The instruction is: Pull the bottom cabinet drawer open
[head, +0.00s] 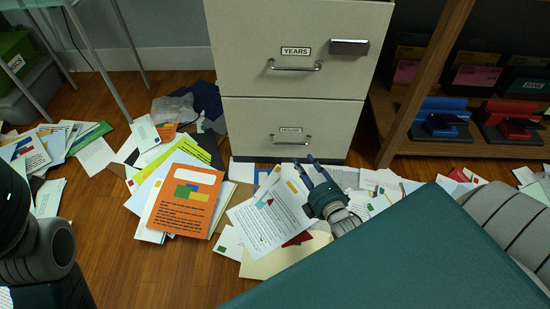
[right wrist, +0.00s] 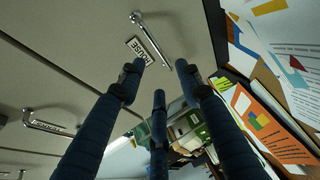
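The bottom cabinet drawer (head: 250,118) is a cream front at the foot of the filing cabinet, and it looks closed. Its silver bar handle (head: 291,139) sits below a small label; the handle also shows at the top of the right wrist view (right wrist: 152,40). My right gripper (head: 306,162) is just below and right of the handle, with its fingers pointing toward the drawer. In the right wrist view its dark blue fingers (right wrist: 159,75) are spread, with nothing between them, apart from the handle. My left gripper is out of view; only part of my left arm shows.
The drawer labelled YEARS (head: 240,60) is above, also closed. Scattered papers and an orange booklet (head: 185,200) cover the floor before the cabinet. A wooden shelf (head: 425,75) with blue and red hole punches stands close on the right. Bare floor shows at the left.

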